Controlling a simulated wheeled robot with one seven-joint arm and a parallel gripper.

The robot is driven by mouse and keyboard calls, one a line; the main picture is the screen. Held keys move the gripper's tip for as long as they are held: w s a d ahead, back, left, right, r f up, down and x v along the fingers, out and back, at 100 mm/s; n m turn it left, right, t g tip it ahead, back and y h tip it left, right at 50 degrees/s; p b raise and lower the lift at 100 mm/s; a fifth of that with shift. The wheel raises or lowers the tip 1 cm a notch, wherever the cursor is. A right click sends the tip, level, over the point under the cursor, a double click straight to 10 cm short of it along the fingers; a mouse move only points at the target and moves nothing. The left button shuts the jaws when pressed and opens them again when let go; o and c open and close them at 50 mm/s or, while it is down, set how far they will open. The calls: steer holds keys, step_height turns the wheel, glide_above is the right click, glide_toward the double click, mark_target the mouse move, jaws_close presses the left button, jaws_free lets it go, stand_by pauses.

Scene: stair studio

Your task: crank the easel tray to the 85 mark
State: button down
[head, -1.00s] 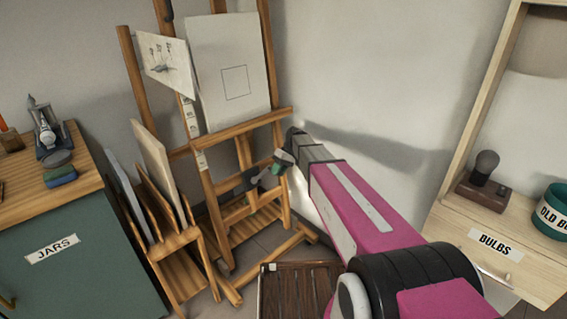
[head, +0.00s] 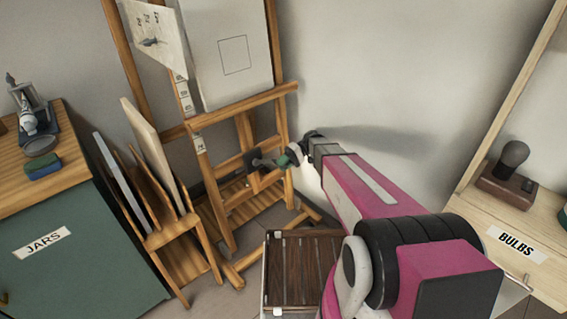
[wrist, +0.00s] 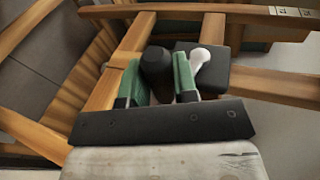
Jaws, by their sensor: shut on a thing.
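The wooden easel (head: 284,125) stands against the wall, with its cross ledge, seemingly the tray (head: 245,104), under a canvas (head: 232,75) with a drawn square. Small white scale labels (head: 184,95) run along its left post; their numbers are too small to read. A dark crank box (head: 252,160) sits low on the easel and also shows in the wrist view (wrist: 218,77). My gripper (head: 270,162) is at the crank. In the wrist view its green fingers (wrist: 158,85) are shut on the dark crank knob (wrist: 156,62). A white lever-like part (wrist: 200,60) lies beside the right finger.
A wooden rack with panels (head: 160,240) and a green JARS cabinet (head: 75,255) stand left of the easel. A BULBS cabinet (head: 490,215) stands at the right. The wall right of the easel is bare.

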stand_by(0.4)
steer(key=c, duration=0.9)
jaws_free()
steer(key=shift+r, duration=0.1)
